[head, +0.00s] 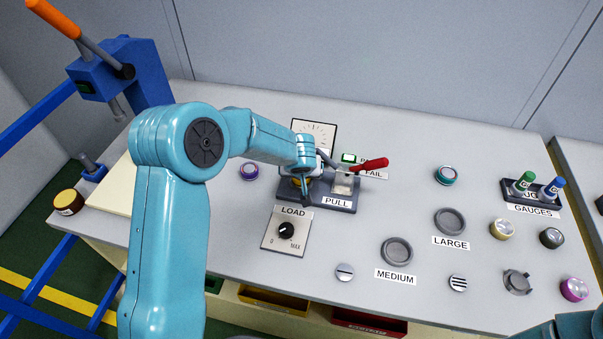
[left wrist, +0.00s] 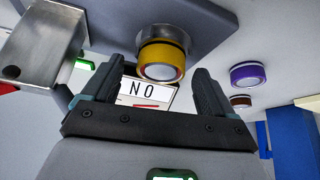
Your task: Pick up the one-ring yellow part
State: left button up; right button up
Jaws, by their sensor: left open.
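A yellow part (left wrist: 163,60) with a pale end face shows in the left wrist view, seated against a grey metal cylinder on the dark fixture (head: 342,206). Its ring count is not clear to me. My left gripper (left wrist: 157,88) is open, with its two black fingers on either side of the line to this part and apparently not closed on it. In the head view my left gripper (head: 304,186) is over the fixture and hides most of the part. Another yellow part (head: 502,229) sits on the right side of the table. My right gripper is out of view.
A red-handled lever (head: 372,165) stands right beside my left gripper, with a LOAD dial (head: 286,231) in front. A purple part (head: 249,171) lies to the left. Grey MEDIUM (head: 397,251) and LARGE (head: 450,221) rings and a gauge stand (head: 516,196) are to the right.

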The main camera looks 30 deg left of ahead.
pick_arm(q)
jog(key=shift+w+f, duration=0.1)
jog(key=shift+f, duration=0.15)
jog(key=shift+r, duration=0.1)
jog(key=shift+a, duration=0.1)
jog(key=c, duration=1.5)
